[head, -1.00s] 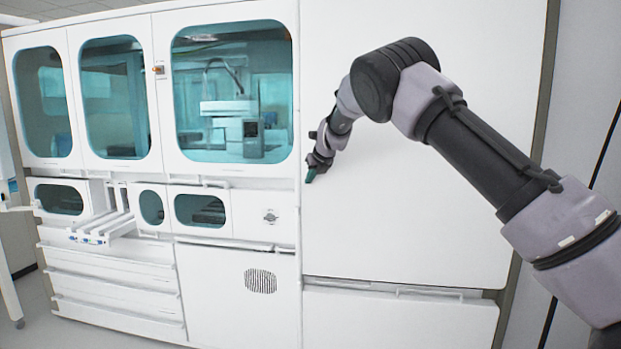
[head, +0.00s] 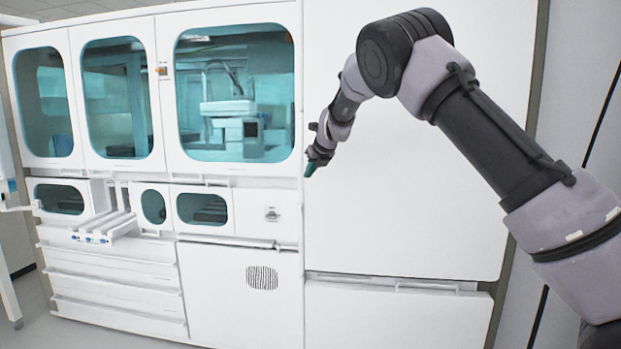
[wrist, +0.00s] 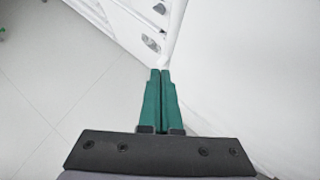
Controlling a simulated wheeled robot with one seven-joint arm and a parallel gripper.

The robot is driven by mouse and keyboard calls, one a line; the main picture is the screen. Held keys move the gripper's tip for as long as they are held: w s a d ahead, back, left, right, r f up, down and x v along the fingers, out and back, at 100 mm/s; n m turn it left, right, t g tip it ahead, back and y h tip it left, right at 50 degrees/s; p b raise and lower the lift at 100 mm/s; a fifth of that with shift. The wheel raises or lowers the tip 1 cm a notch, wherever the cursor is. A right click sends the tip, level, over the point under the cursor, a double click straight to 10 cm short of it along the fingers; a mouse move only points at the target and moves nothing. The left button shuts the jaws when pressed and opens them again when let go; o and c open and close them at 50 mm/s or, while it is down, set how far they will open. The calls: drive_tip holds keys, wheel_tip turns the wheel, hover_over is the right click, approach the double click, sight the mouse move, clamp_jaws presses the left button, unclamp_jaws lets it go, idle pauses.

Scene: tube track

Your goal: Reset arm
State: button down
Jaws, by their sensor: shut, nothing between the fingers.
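My gripper (head: 309,170) hangs at the end of my bent arm, in front of the seam between the windowed machine and the plain white panel in the head view. Its green fingers point down and to the left. In the wrist view the green fingers (wrist: 160,72) are shut against each other with nothing between them. Tiled floor (wrist: 50,90) lies below and to the left of them. Whether the gripper touches the panel cannot be told, but it appears apart from it.
The white lab machine (head: 115,259) with teal windows stands at the left. A tube track (head: 107,229) with several rails juts from its front. A large white panel (head: 400,220) fills the right behind my arm. The floor in front of the machine looks clear in the wrist view.

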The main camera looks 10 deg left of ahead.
drive_tip(key=s+d+r+n, duration=0.3)
drive_tip(key=s+d+r, duration=0.2)
drive_tip(key=d, duration=0.4)
drive_tip(key=s+d+r+n, duration=0.3)
drive_tip(key=s+d+r, duration=0.2)
drive_tip(key=d, duration=0.3)
drive_tip(key=s+d+r+n, duration=0.3)
drive_tip(key=s+d+r, duration=0.25)
drive_tip(key=d, duration=0.35)
drive_tip(key=s+d+f+n+h, duration=0.1)
drive_tip(key=s+d+n, duration=0.4)
drive_tip(key=s, duration=0.4)
drive_tip(key=s+d+f+n+h, duration=0.1)
drive_tip(key=s+d+n, duration=0.4)
drive_tip(key=s, duration=0.5)
drive_tip(key=s+d+f+n+h, duration=0.1)
drive_tip(key=s+d+n, duration=0.3)
drive_tip(key=s, duration=0.5)
drive_tip(key=shift+s+d+f+n, duration=0.25)
drive_tip(key=shift+s+d+n, duration=0.15)
drive_tip(key=shift+n, duration=0.5)
